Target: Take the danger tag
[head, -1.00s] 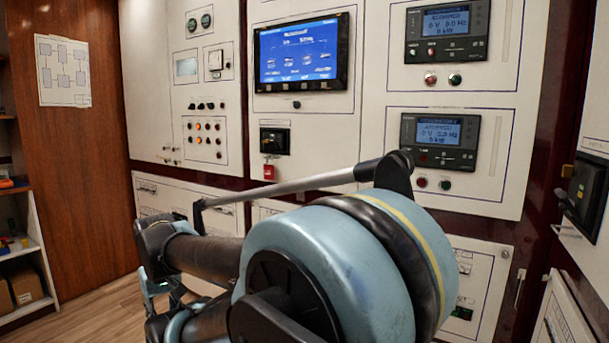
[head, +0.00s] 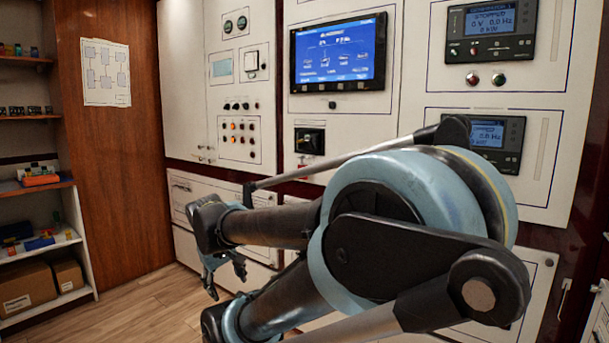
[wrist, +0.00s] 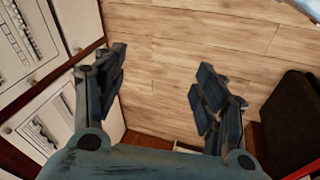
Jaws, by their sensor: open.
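I cannot make out a danger tag for certain in any view. My gripper (head: 226,280) hangs low in front of the lower cabinet doors in the head view, pointing downward. In the wrist view my gripper (wrist: 160,85) has its two fingers wide apart, with only bare wood floor between them.
A shelf unit (head: 85,245) at the left holds an orange item (head: 40,180), a blue item (head: 38,243), small coloured items and cardboard boxes (head: 28,287). White cabinets with a screen (head: 338,52) stand ahead. The floor (head: 140,305) between is clear.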

